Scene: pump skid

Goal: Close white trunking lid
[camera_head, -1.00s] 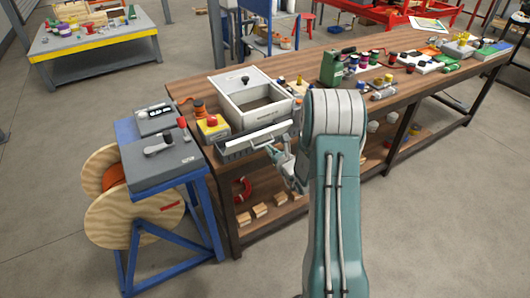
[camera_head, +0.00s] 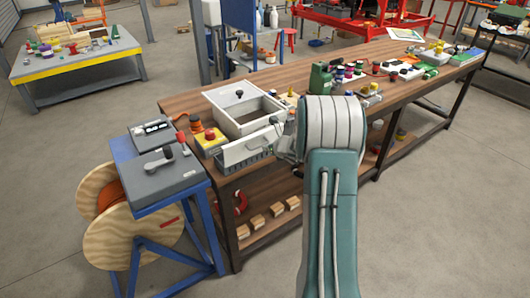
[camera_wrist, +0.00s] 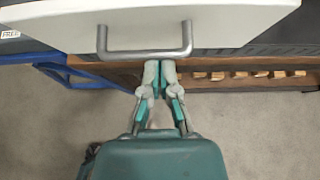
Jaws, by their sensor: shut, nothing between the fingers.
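In the head view my arm hides most of the gripper.
The white box (camera_head: 226,101) has an open top. A yellow box with a red button (camera_head: 210,136) stands left of the lid. A blue stand with a grey control unit (camera_head: 163,170) is further left. Wooden blocks (camera_head: 275,211) lie on the shelf below.

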